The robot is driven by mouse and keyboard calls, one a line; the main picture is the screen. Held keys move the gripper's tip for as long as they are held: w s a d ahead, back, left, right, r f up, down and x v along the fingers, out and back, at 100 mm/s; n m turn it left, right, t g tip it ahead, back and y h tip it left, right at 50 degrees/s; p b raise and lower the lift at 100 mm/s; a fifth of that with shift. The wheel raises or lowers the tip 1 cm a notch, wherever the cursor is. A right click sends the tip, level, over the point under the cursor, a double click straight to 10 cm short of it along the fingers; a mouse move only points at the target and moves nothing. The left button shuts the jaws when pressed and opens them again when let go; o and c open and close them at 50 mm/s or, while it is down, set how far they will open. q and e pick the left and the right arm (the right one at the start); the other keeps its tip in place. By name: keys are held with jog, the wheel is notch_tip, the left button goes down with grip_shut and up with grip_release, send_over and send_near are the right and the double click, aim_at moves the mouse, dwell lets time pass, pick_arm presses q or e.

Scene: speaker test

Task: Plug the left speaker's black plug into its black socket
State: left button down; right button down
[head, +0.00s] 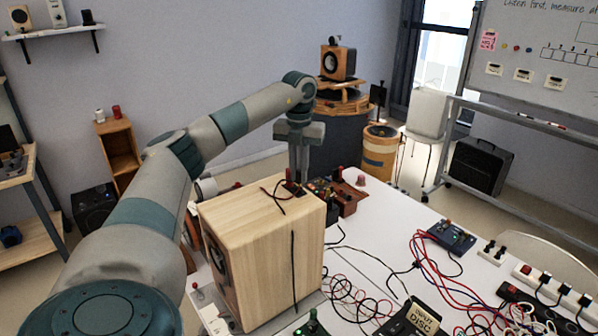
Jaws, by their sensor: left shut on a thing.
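A light wooden speaker (262,245) stands on the near part of the white table, its driver side facing left. My left arm reaches over from the left, and my left gripper (296,178) points down at the far right top edge of the speaker. It is shut on a small black plug (293,188). A thin black cable (277,198) loops over the speaker's top near the gripper. Another black cable hangs down the speaker's right side. I cannot make out the black socket. My right gripper is not in view.
Small boards with red and black parts (343,195) sit just behind the speaker. Red, blue and black wires (430,262) run across the table on the right, near a blue box (451,237) and a power strip (555,290). Some white tabletop behind them is clear.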

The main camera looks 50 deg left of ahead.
pick_arm(q)
jog(key=shift+f+b, duration=0.4)
jog(key=shift+f, duration=0.55)
jog(key=c, duration=1.6)
grip_release()
jog(key=shift+c, duration=0.2)
jog(key=shift+r, duration=0.2)
jog(key=shift+r+p, duration=3.15)
jog(key=shift+r, duration=0.5)
jog(key=shift+s+f, duration=0.1)
